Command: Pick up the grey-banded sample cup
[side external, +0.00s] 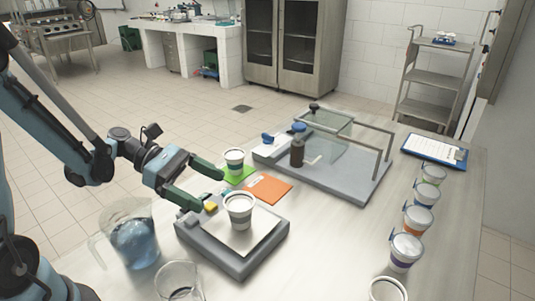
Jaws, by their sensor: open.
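A white sample cup (239,208) with a band that looks grey stands upright on the white plate of a grey scale-like box (252,262). Another white cup (234,156) with a dark blue-grey band stands on a green card behind it. At this size I cannot tell for sure which of the two bands is the grey one. My gripper (211,191) is open, with its two green fingers apart and nothing between them. It is above the left back part of the box, left of both cups, and its fingertips point right.
A water jug (132,235) and an empty glass (180,283) stand at the front left. An orange card (268,188) lies behind the box. A framed stand (335,170) with a brown bottle (297,148) is beyond it. Several cups line the right side, near a clipboard (434,150).

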